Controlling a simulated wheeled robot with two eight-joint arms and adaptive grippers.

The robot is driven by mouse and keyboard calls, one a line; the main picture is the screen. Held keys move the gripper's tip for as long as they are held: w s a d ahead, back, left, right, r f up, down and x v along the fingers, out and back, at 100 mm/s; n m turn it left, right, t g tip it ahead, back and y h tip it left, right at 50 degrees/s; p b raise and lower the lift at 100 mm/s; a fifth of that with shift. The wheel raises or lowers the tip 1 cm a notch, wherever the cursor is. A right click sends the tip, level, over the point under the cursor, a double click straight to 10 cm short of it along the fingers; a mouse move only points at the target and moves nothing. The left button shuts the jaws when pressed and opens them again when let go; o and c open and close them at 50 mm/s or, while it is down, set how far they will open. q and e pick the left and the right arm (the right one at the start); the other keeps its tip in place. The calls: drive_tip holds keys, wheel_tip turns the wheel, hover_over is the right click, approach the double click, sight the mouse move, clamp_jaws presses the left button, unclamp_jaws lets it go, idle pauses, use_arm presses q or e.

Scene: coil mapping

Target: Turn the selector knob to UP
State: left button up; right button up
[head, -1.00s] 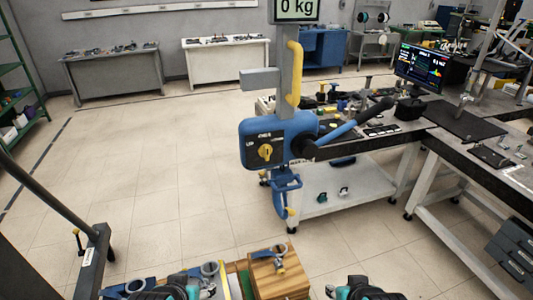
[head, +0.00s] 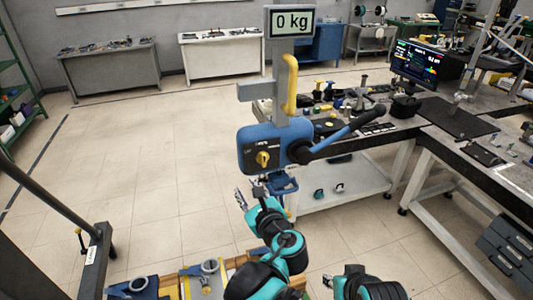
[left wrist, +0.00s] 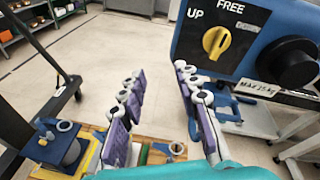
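The yellow selector knob (head: 262,159) sits on the black panel of the blue hoist body (head: 246,135). In the left wrist view the knob (left wrist: 216,41) has UP to its left and FREE above it; a label to its right is unreadable. Its ridge stands roughly upright, slightly tilted. My left gripper (head: 249,195) is below the knob in the head view, apart from it. In the left wrist view the left gripper (left wrist: 161,92) has its purple-padded fingers spread with nothing between them.
The hoist has a yellow handle (head: 291,84), a black-gripped lever (head: 345,134) and a "0 kg" display (head: 291,21). A cluttered workbench (head: 345,137) stands behind it on the right. Wooden blocks and blue parts lie low in front.

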sight(265, 157)
use_arm(q)
drive_tip(key=d+r+m+t, duration=0.3)
drive_tip(key=d+r+m, duration=0.15)
drive_tip(key=d, duration=0.25)
drive_tip(key=shift+m, duration=0.45)
drive_tip(key=x, duration=0.5)
drive_tip(key=f+x, duration=0.1)
drive_tip(key=x, duration=0.2)
drive_tip(key=shift+w+d, duration=0.3)
clamp_jaws()
